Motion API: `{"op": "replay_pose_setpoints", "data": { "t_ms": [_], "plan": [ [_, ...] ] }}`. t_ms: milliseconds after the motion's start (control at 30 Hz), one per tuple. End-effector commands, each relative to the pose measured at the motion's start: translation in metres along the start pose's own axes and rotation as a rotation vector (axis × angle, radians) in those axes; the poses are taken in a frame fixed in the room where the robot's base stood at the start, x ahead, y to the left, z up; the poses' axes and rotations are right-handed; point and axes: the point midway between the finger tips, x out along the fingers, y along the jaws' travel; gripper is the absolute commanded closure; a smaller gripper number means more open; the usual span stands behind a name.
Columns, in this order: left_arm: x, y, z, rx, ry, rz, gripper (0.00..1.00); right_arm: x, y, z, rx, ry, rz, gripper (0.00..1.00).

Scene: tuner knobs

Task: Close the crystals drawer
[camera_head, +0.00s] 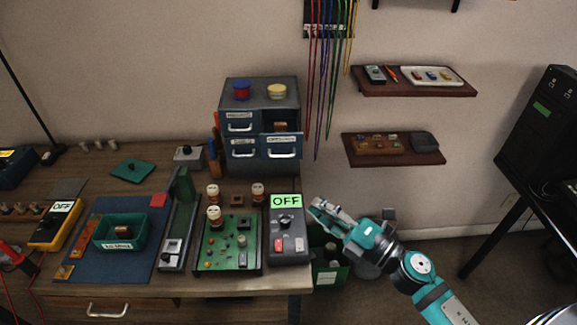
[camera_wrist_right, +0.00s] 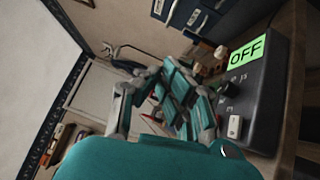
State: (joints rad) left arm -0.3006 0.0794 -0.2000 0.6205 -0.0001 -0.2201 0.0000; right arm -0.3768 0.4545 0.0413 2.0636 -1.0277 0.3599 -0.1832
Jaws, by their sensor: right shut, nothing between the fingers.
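A small grey drawer cabinet (camera_head: 260,97) stands at the back of the workbench. Its lower right drawer (camera_head: 282,147) is pulled out toward me, with a pale handle and a label too small to read surely. A brown block (camera_head: 281,126) shows in its open top. The other drawer fronts look flush. My right gripper (camera_head: 318,208) is shut and empty, right of the bench edge and in front of the cabinet, apart from the drawer. In the right wrist view its fingers (camera_wrist_right: 178,100) are together, with the blue-grey drawer fronts (camera_wrist_right: 196,20) beyond. My left gripper is out of view.
A grey box with an "OFF" display (camera_head: 287,246) stands at the bench's right edge, close to my right gripper. A green circuit board (camera_head: 228,250) with upright tubes lies left of it. Coloured cables (camera_head: 325,75) hang right of the cabinet, near two wall shelves (camera_head: 415,90).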

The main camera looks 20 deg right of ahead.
Motion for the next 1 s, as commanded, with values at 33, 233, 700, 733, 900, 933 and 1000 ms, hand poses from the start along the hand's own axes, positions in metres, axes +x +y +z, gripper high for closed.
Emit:
{"op": "replay_pose_setpoints", "data": {
  "t_ms": [33,233,700,733,900,933,1000],
  "plan": [
    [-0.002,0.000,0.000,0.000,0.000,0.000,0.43,0.003,0.004,-0.001,-0.009,0.005,0.004,1.00],
    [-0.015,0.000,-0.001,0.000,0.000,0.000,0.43,0.032,0.007,0.001,-0.009,0.003,0.006,1.00],
    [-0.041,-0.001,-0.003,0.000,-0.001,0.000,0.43,0.117,0.004,0.017,-0.006,0.000,0.003,1.00],
    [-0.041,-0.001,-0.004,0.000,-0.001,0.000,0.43,0.119,0.004,0.019,-0.006,0.000,0.004,1.00],
    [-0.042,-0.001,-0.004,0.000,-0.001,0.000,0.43,0.127,0.003,0.027,-0.005,0.000,0.003,1.00],
    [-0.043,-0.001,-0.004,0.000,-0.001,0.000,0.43,0.127,0.003,0.028,-0.005,0.001,0.003,1.00],
    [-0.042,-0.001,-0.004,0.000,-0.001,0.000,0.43,0.128,0.003,0.028,-0.005,0.001,0.003,1.00]
  ]
}}
